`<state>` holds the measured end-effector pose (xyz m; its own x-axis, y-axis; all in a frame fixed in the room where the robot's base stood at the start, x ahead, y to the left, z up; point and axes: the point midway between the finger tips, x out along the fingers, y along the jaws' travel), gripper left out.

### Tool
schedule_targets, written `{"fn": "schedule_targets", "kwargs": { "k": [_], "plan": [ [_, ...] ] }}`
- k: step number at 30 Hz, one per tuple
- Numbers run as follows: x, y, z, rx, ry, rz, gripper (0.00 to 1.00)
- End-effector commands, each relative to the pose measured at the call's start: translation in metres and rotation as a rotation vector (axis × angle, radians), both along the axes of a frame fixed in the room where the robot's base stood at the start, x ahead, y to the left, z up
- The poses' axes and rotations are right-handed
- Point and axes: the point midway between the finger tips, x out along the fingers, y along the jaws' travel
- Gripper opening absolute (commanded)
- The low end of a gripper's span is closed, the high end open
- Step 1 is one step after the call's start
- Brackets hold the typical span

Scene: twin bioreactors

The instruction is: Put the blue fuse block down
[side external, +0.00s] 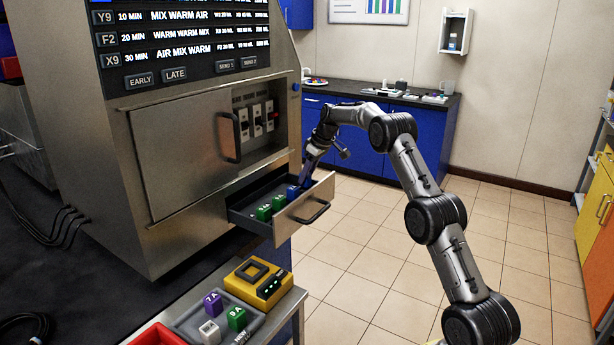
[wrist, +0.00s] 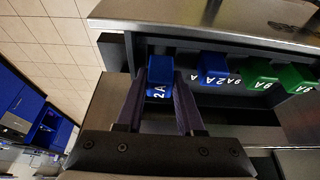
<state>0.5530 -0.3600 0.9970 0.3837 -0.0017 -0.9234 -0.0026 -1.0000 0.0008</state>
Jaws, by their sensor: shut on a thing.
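My gripper (wrist: 160,98) is shut on a blue fuse block (wrist: 172,68) marked 2A, which sits between the fingertips in the wrist view. The block is at the end of the open drawer (side external: 308,208), in line with the row of blocks there. Whether it touches the drawer floor is hidden. A second blue block (wrist: 213,66) marked 2A and two green blocks (wrist: 258,72) (wrist: 295,77) marked 9A stand in the drawer. In the side view, blue (side external: 292,192) shows below my gripper (side external: 302,184), behind the drawer front; I cannot tell which blue block it is.
The drawer's metal front and handle (side external: 312,212) stick out from the machine (side external: 185,150). Below stands a grey tray (side external: 262,322) with purple, green and white blocks, beside a yellow device (side external: 257,283). The tiled floor to the right is free.

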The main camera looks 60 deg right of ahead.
Motion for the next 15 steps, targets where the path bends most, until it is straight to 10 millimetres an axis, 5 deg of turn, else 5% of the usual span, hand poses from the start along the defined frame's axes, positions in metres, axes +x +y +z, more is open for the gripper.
{"fn": "schedule_targets", "kwargs": {
  "k": [15],
  "plan": [
    [-0.0002, -0.0001, -0.0090, 0.000, -0.001, 0.001, 0.00]
  ]
}}
